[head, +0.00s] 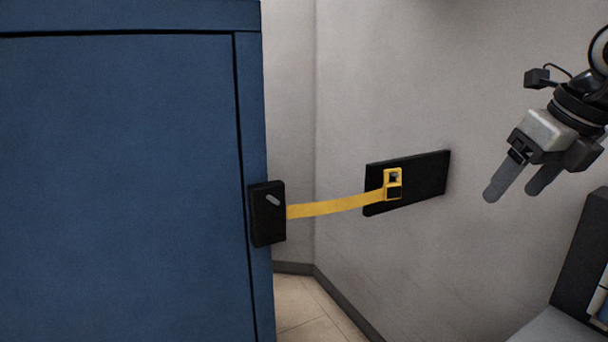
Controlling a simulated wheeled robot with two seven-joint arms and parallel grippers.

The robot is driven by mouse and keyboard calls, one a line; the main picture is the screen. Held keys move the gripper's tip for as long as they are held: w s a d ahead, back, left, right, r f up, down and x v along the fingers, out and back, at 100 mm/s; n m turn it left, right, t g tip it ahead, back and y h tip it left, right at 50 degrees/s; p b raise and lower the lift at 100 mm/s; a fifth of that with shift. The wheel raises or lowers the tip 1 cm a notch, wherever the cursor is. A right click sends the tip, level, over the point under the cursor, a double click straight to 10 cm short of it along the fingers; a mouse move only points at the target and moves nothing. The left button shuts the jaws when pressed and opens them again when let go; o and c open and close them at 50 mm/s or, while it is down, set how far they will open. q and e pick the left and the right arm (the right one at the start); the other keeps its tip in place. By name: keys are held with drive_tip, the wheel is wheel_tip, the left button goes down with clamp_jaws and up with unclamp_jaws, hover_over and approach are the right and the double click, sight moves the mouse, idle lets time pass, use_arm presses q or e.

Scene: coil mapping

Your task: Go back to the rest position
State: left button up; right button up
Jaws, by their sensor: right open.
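My right gripper (517,190) is at the upper right, in front of the grey wall. Its two grey fingers point down and left, spread apart, with nothing between them. It is clear of everything around it. My left gripper is not in the head view.
A blue cabinet (120,190) fills the left side. A yellow strap (335,206) runs from a black box (267,214) on its edge to a yellow buckle on a black wall plate (430,177). A dark object (580,260) stands at the lower right.

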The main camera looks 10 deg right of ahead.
drive_tip(key=w+a+f+m+y, duration=0.1)
drive_tip(key=a+f+y, duration=0.4)
drive_tip(key=a, duration=0.5)
drive_tip(key=a+f+m+g+y, duration=0.1)
drive_tip(key=a+f+y, duration=0.2)
drive_tip(key=a+y, duration=0.6)
drive_tip(key=w+a+f+y, duration=0.1)
drive_tip(key=a+f+y, duration=0.3)
drive_tip(key=a, duration=0.7)
drive_tip(key=d+f+m+t+h, duration=0.2)
drive_tip(key=f+m+t+h, duration=0.4)
drive_tip(key=m, duration=0.6)
drive_tip(key=d+f+m+t+h, duration=0.35)
drive_tip(key=f+m+t, duration=0.45)
drive_tip(key=m, duration=0.4)
drive_tip(key=s+f+m+g+h, duration=0.3)
drive_tip(key=s+f, duration=0.3)
drive_tip(key=f, duration=0.3)
drive_tip(key=s+f+m+g+h, duration=0.3)
drive_tip(key=s+f+m+g, duration=0.1)
drive_tip(key=f, duration=0.5)
drive_tip(key=shift+s+m, duration=0.8)
drive_tip(key=shift+s, duration=0.4)
drive_tip(key=shift+d, duration=0.1)
